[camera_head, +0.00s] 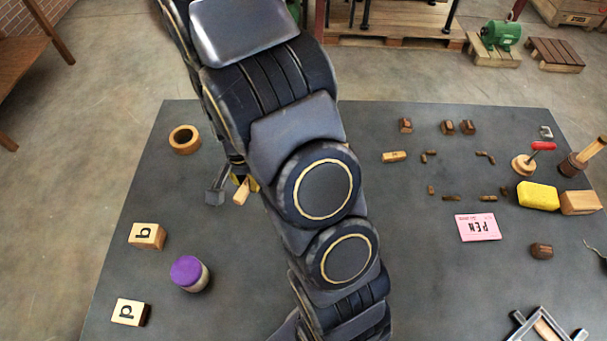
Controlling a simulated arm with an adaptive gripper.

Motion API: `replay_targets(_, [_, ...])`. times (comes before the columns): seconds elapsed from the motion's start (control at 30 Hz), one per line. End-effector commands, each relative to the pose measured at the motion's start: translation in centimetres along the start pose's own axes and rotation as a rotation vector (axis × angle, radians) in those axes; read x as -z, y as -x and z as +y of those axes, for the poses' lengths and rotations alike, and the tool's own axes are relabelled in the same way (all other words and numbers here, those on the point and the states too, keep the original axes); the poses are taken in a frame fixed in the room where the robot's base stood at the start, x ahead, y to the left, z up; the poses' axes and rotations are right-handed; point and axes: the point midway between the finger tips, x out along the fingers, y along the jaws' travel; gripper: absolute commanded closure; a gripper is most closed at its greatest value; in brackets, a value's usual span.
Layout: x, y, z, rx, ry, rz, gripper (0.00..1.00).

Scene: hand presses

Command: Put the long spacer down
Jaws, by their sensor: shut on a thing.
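My gripper (232,189) shows just left of my arm, over the left half of the dark table, and my arm hides part of it. It is shut on a light wooden piece, which looks like the long spacer (241,194). The spacer sticks out at a tilt below the fingers. I cannot tell whether its lower end touches the table.
On the dark table (205,235), a wooden ring (184,139), a purple-lidded jar (189,273) and two letter blocks (147,236) stand at left. Small type pieces, a pink card (478,227) and a yellow sponge (538,196) lie at right. My arm covers the middle.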

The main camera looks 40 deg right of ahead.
Motion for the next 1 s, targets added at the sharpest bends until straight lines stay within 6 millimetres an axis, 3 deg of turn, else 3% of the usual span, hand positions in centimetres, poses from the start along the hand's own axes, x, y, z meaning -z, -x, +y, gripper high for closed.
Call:
replay_targets(0.1, [4.3, -0.1, 1.3, 0.003, -0.159, 0.004, 1.0])
replay_targets(0.33, [9.3, -0.3, 3.8, 0.003, -0.358, 0.001, 1.0])
replay_targets(0.47, [10.2, -0.8, 4.3, 0.001, -0.396, -0.002, 1.0])
replay_targets(1.0, [10.2, -7.6, 4.4, 0.0, -0.399, -0.004, 1.0])
